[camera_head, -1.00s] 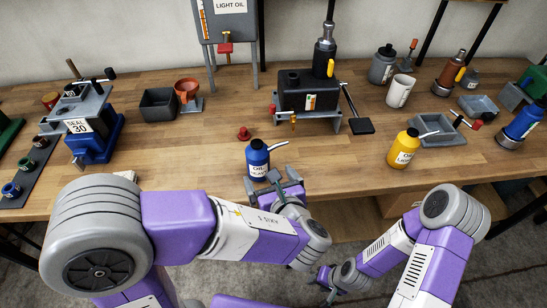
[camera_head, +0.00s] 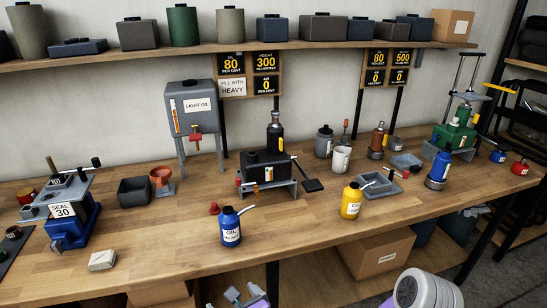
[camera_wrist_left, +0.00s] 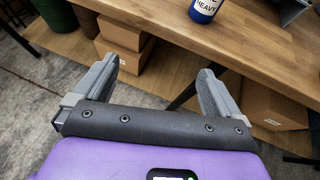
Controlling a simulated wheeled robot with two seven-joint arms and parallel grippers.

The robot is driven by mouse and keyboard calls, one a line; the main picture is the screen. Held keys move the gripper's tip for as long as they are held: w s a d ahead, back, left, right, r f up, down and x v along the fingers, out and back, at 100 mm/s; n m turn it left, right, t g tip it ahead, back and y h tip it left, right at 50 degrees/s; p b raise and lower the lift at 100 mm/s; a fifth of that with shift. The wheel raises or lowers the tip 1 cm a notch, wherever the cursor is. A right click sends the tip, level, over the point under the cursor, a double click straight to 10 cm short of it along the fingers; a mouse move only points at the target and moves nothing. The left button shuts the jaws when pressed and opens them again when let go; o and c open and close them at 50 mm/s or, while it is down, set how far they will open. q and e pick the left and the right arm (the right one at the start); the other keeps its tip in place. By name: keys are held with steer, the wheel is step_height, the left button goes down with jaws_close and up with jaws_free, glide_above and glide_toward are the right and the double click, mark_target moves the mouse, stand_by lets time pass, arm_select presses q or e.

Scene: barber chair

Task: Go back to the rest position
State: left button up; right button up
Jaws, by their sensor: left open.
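My left gripper (camera_wrist_left: 158,66) is open and empty in the left wrist view, its two grey fingers spread wide apart. It is in front of the bench's front edge, clear of the bench top. In the head view, part of my left gripper (camera_head: 245,294) shows at the bottom edge, below the bench. The blue oil bottle (camera_head: 230,230) stands upright on the bench, apart from the gripper; its label, reading heavy, shows at the top of the left wrist view (camera_wrist_left: 205,7). A grey link of my right arm shows at the bottom right of the head view; my right gripper is out of view.
The wooden bench (camera_head: 150,262) carries a black press (camera_head: 266,172), a yellow oil bottle (camera_head: 351,202) and a blue seal device (camera_head: 70,228). Cardboard boxes (camera_wrist_left: 125,35) stand under the bench. The floor (camera_wrist_left: 45,75) before it looks clear.

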arm_select(q)
steer(key=s+d+f+n+g+h+p, duration=0.1)
steer(key=s+f+n+g+h, duration=0.25)
steer(key=f+n, duration=0.45)
steer(key=s+d+f+n+g+h, duration=0.1)
steer(key=s+f+n+g+h, duration=0.35)
steer(key=f, duration=0.55)
steer(key=s+d+f+n+g+h+p, duration=0.1)
steer(key=s+f+n+g+h, duration=0.1)
steer(key=s+f+n+g, duration=0.45)
steer(key=w+a+f+n+t, duration=0.4)
steer(key=f+n, duration=0.5)
steer(key=n, duration=0.4)
steer(key=shift+w+t, duration=0.35)
steer(key=shift+w, duration=0.25)
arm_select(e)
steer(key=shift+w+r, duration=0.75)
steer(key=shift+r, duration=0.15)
